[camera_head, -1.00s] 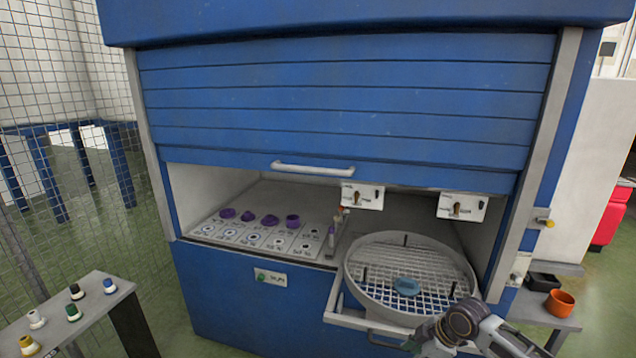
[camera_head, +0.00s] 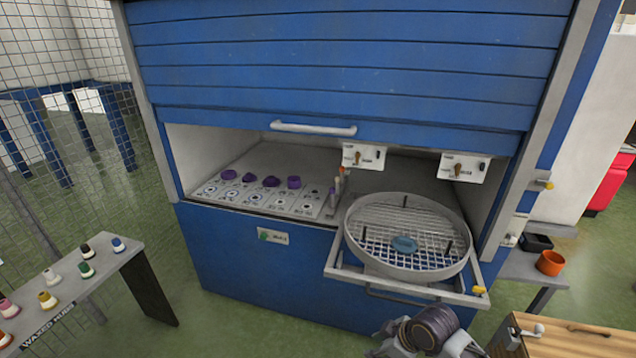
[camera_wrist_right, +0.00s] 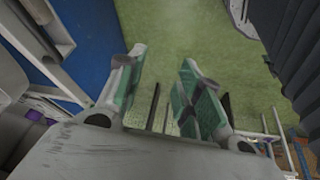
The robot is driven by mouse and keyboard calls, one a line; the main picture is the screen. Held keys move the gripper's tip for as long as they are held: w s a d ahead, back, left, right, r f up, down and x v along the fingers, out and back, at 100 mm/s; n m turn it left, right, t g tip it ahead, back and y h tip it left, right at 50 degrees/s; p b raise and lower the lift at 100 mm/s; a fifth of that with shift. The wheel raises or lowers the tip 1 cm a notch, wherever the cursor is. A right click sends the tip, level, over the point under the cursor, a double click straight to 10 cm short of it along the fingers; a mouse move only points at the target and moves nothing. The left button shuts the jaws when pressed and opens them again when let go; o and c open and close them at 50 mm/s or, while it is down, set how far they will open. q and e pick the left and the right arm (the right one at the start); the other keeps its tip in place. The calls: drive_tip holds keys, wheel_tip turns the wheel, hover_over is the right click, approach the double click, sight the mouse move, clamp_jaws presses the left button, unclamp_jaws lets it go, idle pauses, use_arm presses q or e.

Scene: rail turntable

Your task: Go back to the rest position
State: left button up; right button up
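My right gripper (camera_wrist_right: 164,62) shows in the right wrist view. Its two green-padded fingers stand apart with nothing between them, over green floor. In the head view, part of my right arm (camera_head: 430,332) shows at the bottom edge, in front of the pulled-out tray. Its fingers are not visible there. My left gripper is not in view. The round turntable (camera_head: 362,222) with a wire grid sits on the sliding rail tray (camera_head: 336,262). A blue oval piece (camera_head: 403,244) lies on its grid, apart from my arm.
The blue cabinet (camera_head: 250,265) has a part-raised shutter (camera_head: 330,75). Purple knobs (camera_head: 250,178) line its inner shelf. A side table (camera_head: 110,262) with several coloured pegs stands left. An orange cup (camera_head: 550,262) and a wooden box (camera_head: 570,335) are at right.

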drive_tip(key=shift+s+d+r+m+h, duration=0.7)
drive_tip(key=shift+s+d+m, duration=0.9)
drive_tip(key=shift+s+m, duration=1.15)
drive_tip(key=shift+s+d+r+m+h, duration=0.3)
drive_tip(key=shift+s+d+m+h, duration=1.1)
drive_tip(key=shift+s, duration=1.95)
wheel_tip(320, 180, down, 33)
drive_tip(key=s+g, duration=0.1)
drive_tip(key=s, duration=0.1)
drive_tip(key=s+d+f, duration=0.2)
drive_tip(key=s+f, duration=0.8)
drive_tip(key=s, duration=0.1)
drive_tip(key=s+d+f+g, duration=0.1)
drive_tip(key=s+d+f, duration=0.1)
drive_tip(key=s+f, duration=0.7)
drive_tip(key=shift+s+d+f+m+y, duration=0.15)
drive_tip(key=shift+s+f+m+y, duration=0.2)
drive_tip(key=shift+s, duration=1.05)
drive_tip(key=shift+w+f, duration=0.15)
